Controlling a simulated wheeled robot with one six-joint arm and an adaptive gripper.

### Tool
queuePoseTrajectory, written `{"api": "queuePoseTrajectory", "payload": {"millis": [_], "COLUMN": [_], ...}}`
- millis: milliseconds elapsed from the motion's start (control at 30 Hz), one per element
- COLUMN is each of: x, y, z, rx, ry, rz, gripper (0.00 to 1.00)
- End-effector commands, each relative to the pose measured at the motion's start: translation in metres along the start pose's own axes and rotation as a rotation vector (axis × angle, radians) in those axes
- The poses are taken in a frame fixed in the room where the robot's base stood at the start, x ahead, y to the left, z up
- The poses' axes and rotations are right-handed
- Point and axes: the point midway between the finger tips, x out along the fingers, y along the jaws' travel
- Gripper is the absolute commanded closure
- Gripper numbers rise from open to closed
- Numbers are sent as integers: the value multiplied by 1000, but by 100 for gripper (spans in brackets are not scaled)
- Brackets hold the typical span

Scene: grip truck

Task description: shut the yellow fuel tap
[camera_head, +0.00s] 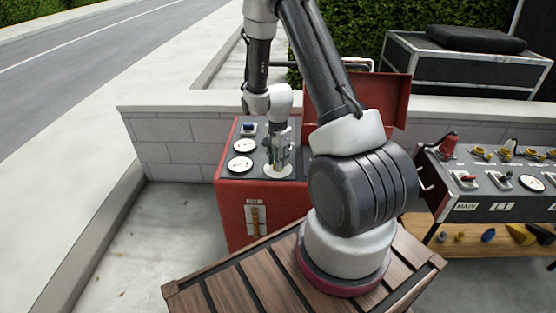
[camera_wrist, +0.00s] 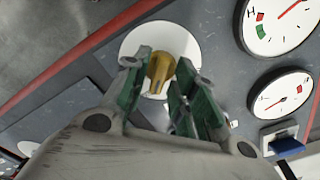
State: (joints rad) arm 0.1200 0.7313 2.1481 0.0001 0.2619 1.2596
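My gripper (camera_head: 279,158) points down over the top panel of the red machine (camera_head: 232,205), above a white round plate (camera_head: 284,173). In the wrist view my gripper (camera_wrist: 160,78) is open, its green-padded fingers apart. A yellow-brass knob (camera_wrist: 160,68) stands on the white plate (camera_wrist: 188,42) and shows between the fingertips; I cannot tell whether they touch it. A yellow upright handle (camera_head: 256,219) sits on a pale labelled plate on the machine's front face. The label is too small to read, so I cannot tell which yellow part is the fuel tap.
Two dials (camera_head: 242,146) and a blue switch (camera_head: 249,128) are left of my gripper. The red lid (camera_head: 390,98) stands raised behind. A control panel (camera_head: 500,180) with levers and yellow fittings is at right. A low block wall (camera_head: 185,150) runs behind the machine.

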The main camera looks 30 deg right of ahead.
Motion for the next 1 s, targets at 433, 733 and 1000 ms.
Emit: {"api": "queuePoseTrajectory", "payload": {"millis": [433, 733, 1000], "x": [0, 0, 0], "y": [0, 0, 0], "z": [0, 0, 0], "rx": [-17, -160, -402], "ry": [0, 0, 0], "rz": [0, 0, 0], "gripper": [100, 100, 100]}}
